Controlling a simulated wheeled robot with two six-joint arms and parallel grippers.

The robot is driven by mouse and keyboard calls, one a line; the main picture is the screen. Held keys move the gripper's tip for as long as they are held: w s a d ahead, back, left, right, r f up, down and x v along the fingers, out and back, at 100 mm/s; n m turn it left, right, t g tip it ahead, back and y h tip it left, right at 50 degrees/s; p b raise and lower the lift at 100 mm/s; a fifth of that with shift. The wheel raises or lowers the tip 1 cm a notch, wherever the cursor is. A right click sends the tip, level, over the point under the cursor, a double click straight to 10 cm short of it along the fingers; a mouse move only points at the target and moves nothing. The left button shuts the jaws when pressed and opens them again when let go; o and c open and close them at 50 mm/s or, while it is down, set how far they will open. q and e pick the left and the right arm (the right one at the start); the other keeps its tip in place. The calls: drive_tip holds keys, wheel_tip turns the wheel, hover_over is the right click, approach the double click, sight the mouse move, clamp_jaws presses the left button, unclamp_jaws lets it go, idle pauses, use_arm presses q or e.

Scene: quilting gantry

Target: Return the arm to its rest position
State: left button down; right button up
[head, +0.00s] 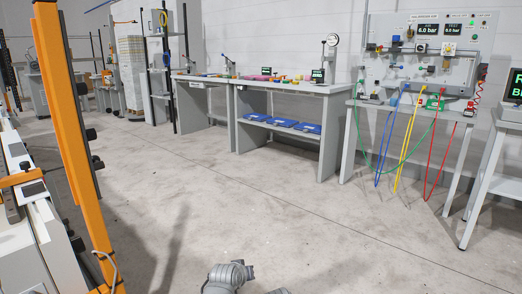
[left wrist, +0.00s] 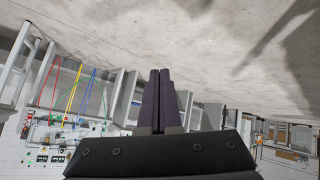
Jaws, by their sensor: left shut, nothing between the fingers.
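In the left wrist view, my left gripper (left wrist: 160,75) is shut, its two dark fingers side by side with nothing between them. It is in free air, with the grey floor and the benches behind it, and the room appears upside down in this view. In the head view, a grey piece of my own arm (head: 229,276) shows at the bottom edge. Neither gripper's fingers show in the head view. My right gripper is not in view.
An orange upright post (head: 65,130) of the gantry stands close on the left. A grey workbench (head: 328,135) with blue trays (head: 283,122) and a test panel (head: 430,60) with coloured hoses stand at the back. The concrete floor (head: 260,215) between is clear.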

use_arm(q)
drive_tip(key=s+a+f+m+g+y+p, duration=0.15)
drive_tip(key=s+g, duration=0.25)
drive_tip(key=s, duration=0.7)
drive_tip(key=s+m+g+y+p, duration=0.25)
drive_tip(key=s+g, duration=0.25)
drive_tip(key=s, duration=0.7)
wheel_tip(320, 180, up, 38)
drive_tip(key=p, duration=3.8)
drive_tip(key=shift+s+a+f+m, duration=0.15)
drive_tip(key=shift+s+f+m, duration=0.1)
drive_tip(key=shift+s+m, duration=0.05)
